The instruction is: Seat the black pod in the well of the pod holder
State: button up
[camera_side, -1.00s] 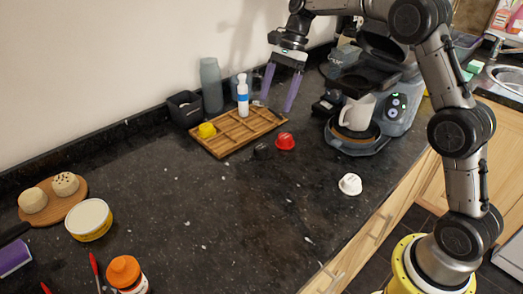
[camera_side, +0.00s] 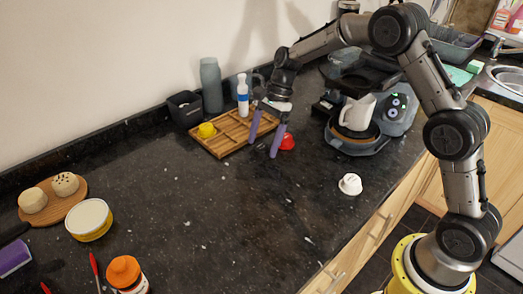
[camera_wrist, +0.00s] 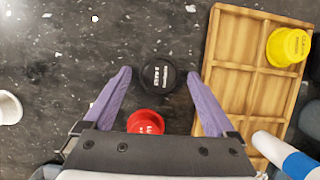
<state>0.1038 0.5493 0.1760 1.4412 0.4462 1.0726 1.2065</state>
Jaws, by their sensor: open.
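The black pod (camera_wrist: 159,74) stands on the dark counter between my two purple fingertips in the wrist view. In the side view it is hard to make out against the dark stone. My gripper (camera_side: 262,149) is open and points down around the pod's place, with one finger to each side. The fingers (camera_wrist: 158,72) do not appear to touch the pod. A small black part (camera_side: 328,104) sits left of the coffee machine. I cannot tell whether it is the pod holder, and no well shows clearly.
A red pod (camera_side: 287,142) sits close to the black one. A wooden tray (camera_wrist: 232,52) holds a yellow pod (camera_wrist: 288,46) and a white-blue bottle (camera_side: 243,95). A white pod (camera_side: 350,184) and the coffee machine (camera_side: 400,112) are to the right. The front-left counter middle is clear.

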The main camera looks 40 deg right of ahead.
jog(key=shift+a+f, duration=0.1)
jog(key=shift+f, duration=0.1)
jog(key=c, duration=1.4)
jog(key=shift+r, duration=0.1)
